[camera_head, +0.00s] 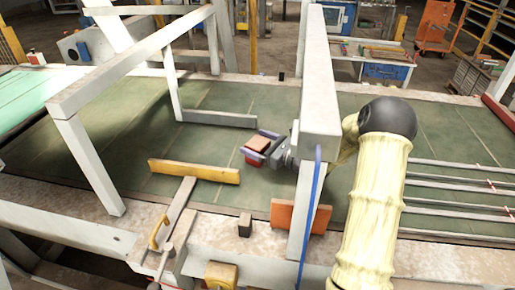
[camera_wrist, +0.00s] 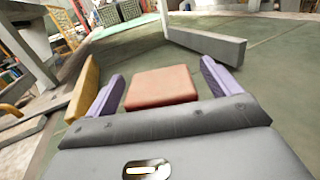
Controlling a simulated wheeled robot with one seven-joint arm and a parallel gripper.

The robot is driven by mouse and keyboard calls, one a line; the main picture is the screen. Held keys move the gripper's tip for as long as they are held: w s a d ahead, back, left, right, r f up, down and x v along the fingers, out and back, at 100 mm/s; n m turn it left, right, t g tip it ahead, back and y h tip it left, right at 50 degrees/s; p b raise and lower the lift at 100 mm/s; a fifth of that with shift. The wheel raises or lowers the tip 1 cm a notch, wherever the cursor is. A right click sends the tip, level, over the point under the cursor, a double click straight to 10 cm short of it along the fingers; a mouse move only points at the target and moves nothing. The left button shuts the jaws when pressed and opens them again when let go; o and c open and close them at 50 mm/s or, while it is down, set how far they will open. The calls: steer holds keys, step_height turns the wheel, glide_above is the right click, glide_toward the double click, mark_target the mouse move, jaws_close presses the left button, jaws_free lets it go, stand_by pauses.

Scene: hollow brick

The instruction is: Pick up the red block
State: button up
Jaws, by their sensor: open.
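The red block (camera_head: 256,144) lies on the green surface (camera_head: 230,200) near the middle of the head view. In the wrist view the red block (camera_wrist: 162,87) sits between the two purple fingers. My gripper (camera_head: 262,146) is low over the surface, reaching in from the right past a white post. In the wrist view my gripper (camera_wrist: 160,90) is open, with a visible gap between the block and each finger. The block's near lower part is hidden behind the grey gripper body. I cannot tell how far down its sides the fingers reach.
A white frame post (camera_head: 320,80) stands close beside my arm. A yellow bar (camera_head: 194,171) lies to the left of the block. A white beam (camera_head: 215,118) lies behind it. An orange plate (camera_head: 300,216) and a small dark cube (camera_head: 245,224) are at the front edge.

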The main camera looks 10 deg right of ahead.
mark_target(258, 142)
stand_by(0.5)
steer(key=c, duration=1.3)
steer(key=shift+o, duration=0.2)
step_height(258, 142, up, 10)
steer(key=shift+b, duration=0.9)
